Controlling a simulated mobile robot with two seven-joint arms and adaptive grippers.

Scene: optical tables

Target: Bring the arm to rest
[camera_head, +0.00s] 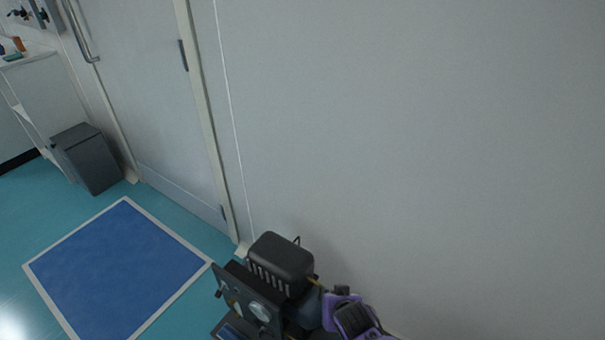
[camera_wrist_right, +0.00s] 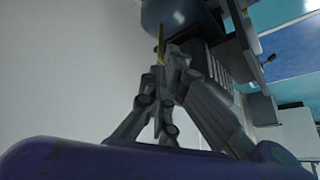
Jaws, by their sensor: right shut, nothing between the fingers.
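My right gripper (camera_wrist_right: 162,72) shows in the right wrist view, its grey linkage fingers drawn together with nothing between them. The purple wrist housing fills the bottom of that view. In the head view, a purple and black part of my arm (camera_head: 352,314) shows at the bottom, close to the wall; the fingertips cannot be made out there. My left gripper is in neither view.
A pale wall (camera_head: 420,150) fills the right side. A closed door (camera_head: 150,100), a grey bin (camera_head: 88,160) and a white bench (camera_head: 45,85) stand left. The blue floor mat (camera_head: 120,270) is clear. A dark finned housing sits beside my arm; I cannot tell whether it is mine.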

